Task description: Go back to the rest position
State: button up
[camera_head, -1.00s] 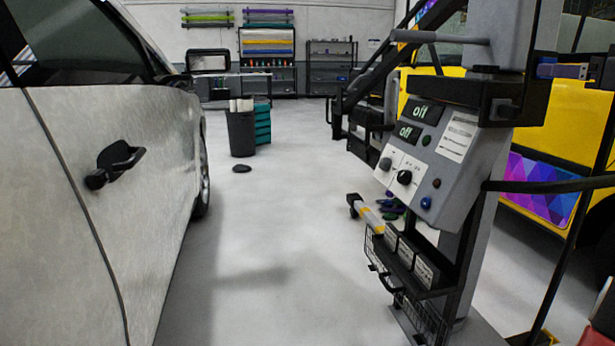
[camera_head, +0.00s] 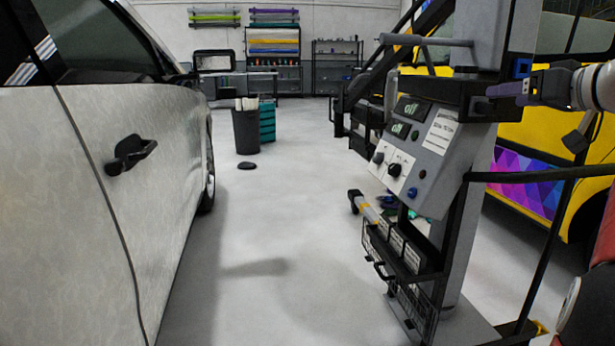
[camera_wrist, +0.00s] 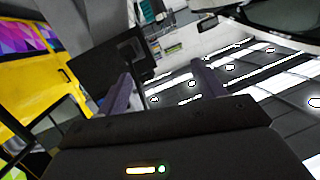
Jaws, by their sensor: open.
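My gripper (camera_head: 507,89) is at the upper right of the head view, at the end of my white arm. It is beside the top of the grey lift post, and I cannot tell whether it touches it. The wrist view shows both purple fingers spread apart (camera_wrist: 163,72) with nothing held between them. A dark block (camera_wrist: 108,60) appears beyond the left finger.
The control panel (camera_head: 412,150) and wire basket (camera_head: 410,305) are on the lift post (camera_head: 465,230). A silver car (camera_head: 115,230) stands left, a yellow vehicle (camera_head: 560,130) right. A black bin (camera_head: 246,132) stands farther back. The middle floor (camera_head: 285,240) is open.

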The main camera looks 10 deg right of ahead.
jog(key=s+a+f+m+g+p, duration=0.1)
jog(key=s+a+f+g, duration=0.15)
jog(key=a+f, duration=0.55)
jog(key=s+a+f+m+g, duration=0.1)
jog(key=a+f+g, duration=0.3)
jog(key=a, duration=0.7)
jog(key=s+a+f+g+h, duration=0.1)
jog(key=s+a+f, duration=0.2)
jog(key=s+f, duration=0.3)
jog(key=s+a+f+g+h+p, duration=0.1)
jog(key=s+a+f, duration=0.2)
jog(key=s+f, duration=0.4)
jog(key=s+a+f+n+g+h, duration=0.1)
jog(key=s+a+f, duration=0.2)
jog(key=s+f, duration=0.3)
notch_tip(320, 180, down, 4)
jog(key=shift+s+a+h+p, duration=0.25)
jog(key=shift+h+p, duration=0.05)
jog(key=shift+h, duration=0.1)
